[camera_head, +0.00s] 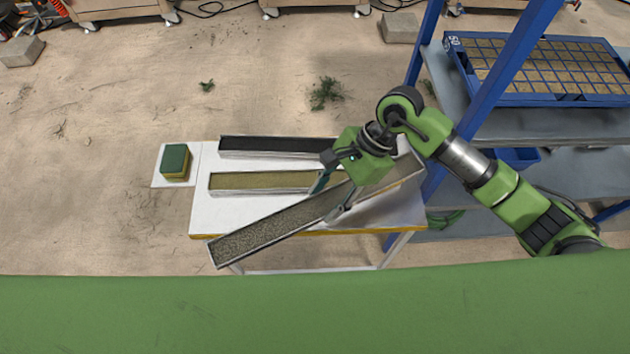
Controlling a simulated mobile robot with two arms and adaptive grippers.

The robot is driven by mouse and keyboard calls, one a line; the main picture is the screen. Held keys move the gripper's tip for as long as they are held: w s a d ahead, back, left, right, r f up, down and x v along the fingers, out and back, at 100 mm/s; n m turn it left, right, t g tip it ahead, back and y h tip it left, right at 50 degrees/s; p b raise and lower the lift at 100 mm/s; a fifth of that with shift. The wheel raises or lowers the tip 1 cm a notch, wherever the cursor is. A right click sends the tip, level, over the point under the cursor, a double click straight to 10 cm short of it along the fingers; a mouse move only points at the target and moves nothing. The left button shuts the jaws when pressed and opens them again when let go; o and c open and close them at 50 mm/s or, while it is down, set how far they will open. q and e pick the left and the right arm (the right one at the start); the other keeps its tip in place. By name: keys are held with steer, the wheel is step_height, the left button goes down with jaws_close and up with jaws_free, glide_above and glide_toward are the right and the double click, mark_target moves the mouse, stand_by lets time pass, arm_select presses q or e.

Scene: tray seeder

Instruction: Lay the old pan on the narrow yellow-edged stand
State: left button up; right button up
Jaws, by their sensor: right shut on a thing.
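My right gripper (328,200) is shut on a long narrow metal pan (262,234) with speckled grey-brown contents; I take it to be the old pan. It lies slantwise across the front of the narrow white stand (211,214) with a yellow front edge. Its left end sticks out past that edge, and its right end reaches up right behind the gripper. Whether it touches the stand I cannot tell. A pan with yellowish contents (262,180) and one with dark contents (270,147) lie on the stand behind it, partly hidden by my gripper. My left gripper is out of view.
A green and yellow sponge-like block (174,160) sits on a small white plate (157,178) left of the stand. A blue rack (520,125) with a blue cell tray (497,99) stands at right, close to my right arm. Sandy floor lies open at left.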

mark_target(315, 196)
steer(key=a+m, duration=0.1)
steer(key=w+a+m+t, duration=0.1)
steer(key=a+r+m, duration=0.1)
steer(key=shift+w+t+y, duration=0.15)
steer(key=shift+t+y, duration=0.15)
steer(key=shift+m+t, duration=0.4)
steer(key=shift+m, duration=0.5)
steer(key=f+b, duration=0.1)
steer(key=f, duration=0.1)
steer(key=f+b, duration=0.1)
steer(key=f, duration=0.1)
steer(key=w+f+b, duration=0.1)
steer(key=shift+a+f+b, duration=0.25)
steer(key=shift+f+b, duration=0.1)
steer(key=shift+f, duration=0.05)
step_height(315, 196, down, 4)
steer(key=b, duration=0.2)
steer(key=shift+r+b, duration=0.2)
steer(key=shift+b, duration=0.15)
arm_select(q)
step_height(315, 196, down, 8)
steer(key=b, duration=0.2)
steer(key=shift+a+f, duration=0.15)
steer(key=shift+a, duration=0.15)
arm_select(e)
steer(key=shift+f, duration=0.95)
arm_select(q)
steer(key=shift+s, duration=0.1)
